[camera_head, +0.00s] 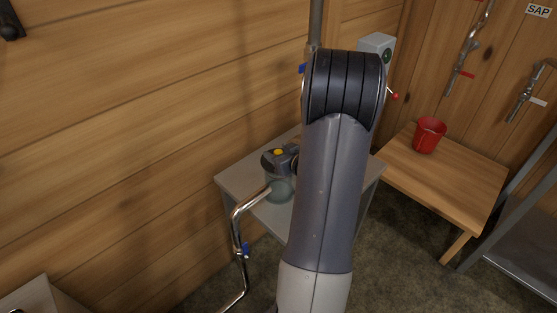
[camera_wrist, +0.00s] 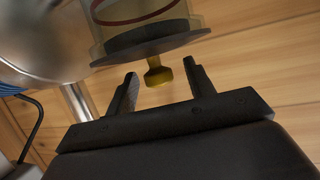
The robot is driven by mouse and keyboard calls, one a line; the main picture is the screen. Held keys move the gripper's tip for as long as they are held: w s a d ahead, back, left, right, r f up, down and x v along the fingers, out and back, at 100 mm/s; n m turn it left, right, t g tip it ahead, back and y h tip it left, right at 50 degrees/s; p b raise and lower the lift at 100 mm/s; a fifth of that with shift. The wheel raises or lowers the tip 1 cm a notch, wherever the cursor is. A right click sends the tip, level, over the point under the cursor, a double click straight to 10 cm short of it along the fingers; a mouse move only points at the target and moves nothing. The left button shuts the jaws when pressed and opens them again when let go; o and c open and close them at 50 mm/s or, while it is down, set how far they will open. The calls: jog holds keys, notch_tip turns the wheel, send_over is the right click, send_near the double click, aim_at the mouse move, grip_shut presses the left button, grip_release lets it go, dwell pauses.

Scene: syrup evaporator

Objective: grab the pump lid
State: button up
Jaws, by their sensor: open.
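The pump lid (camera_wrist: 150,42) is a dark disc with a yellow knob (camera_wrist: 157,76) at its middle. In the wrist view the lid appears upside down on a clear housing (camera_wrist: 185,14) with a red ring. My gripper (camera_wrist: 161,70) is open, with one finger on either side of the knob and visible gaps between. The fingers are empty. In the head view, the dark lid (camera_head: 268,162) and yellow knob (camera_head: 278,152) sit on the clear pump jar (camera_head: 279,190). My arm hides much of the area to their right, and my gripper cannot be clearly made out there.
The pump stands on a small grey table (camera_head: 235,179) against the wooden wall. A bent metal pipe (camera_head: 237,220) with a blue valve handle runs to it. A grey box (camera_head: 376,46) is behind my arm. A red bucket (camera_head: 429,136) stands on a wooden table (camera_head: 460,180) at right.

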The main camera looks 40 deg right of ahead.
jog(key=shift+w, duration=0.2)
jog(key=c, duration=1.1)
